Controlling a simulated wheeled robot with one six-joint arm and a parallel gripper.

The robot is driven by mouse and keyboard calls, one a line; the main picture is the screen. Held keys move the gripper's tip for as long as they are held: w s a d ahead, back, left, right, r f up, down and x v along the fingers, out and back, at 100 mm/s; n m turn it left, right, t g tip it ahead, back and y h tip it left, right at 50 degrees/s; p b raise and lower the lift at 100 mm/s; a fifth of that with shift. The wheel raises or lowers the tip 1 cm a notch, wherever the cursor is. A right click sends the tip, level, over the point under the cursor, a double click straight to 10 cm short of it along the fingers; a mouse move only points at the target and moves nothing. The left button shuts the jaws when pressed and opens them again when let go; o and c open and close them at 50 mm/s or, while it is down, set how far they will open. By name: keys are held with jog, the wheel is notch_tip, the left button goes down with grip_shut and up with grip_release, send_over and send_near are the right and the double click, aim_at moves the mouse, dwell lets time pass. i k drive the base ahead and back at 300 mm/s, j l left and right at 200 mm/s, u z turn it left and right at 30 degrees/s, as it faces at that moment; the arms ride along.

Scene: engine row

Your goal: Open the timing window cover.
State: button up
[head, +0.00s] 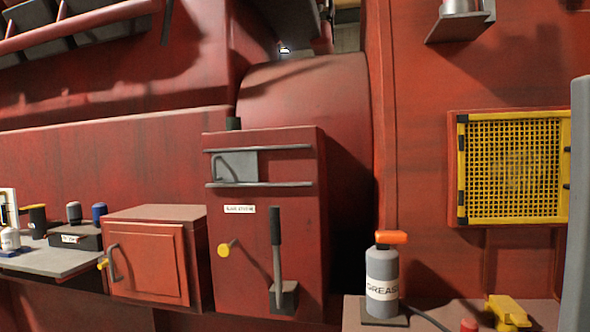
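A grey plate with a bar handle (236,167), which looks like the timing window cover, sits between two horizontal rails on the front of a tall red housing (265,140). It is at the left end of the rails. The rail span to its right shows plain red metal, and no opening shows there. Below it are a small white label (239,209), too small to read surely, a yellow-ended knob (228,248) and an upright dark lever (277,245). I see no gripper fingers in the head view.
A red cabinet (145,262) with a handle stands left of the housing, beside a grey shelf (55,262) of small items. Right are a grease bottle (381,280), a yellow object (508,312), a yellow mesh panel (514,170) and a grey upright shape (580,200) at the edge.

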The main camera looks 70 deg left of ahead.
aim_at(230, 167)
jog(key=u, duration=2.2)
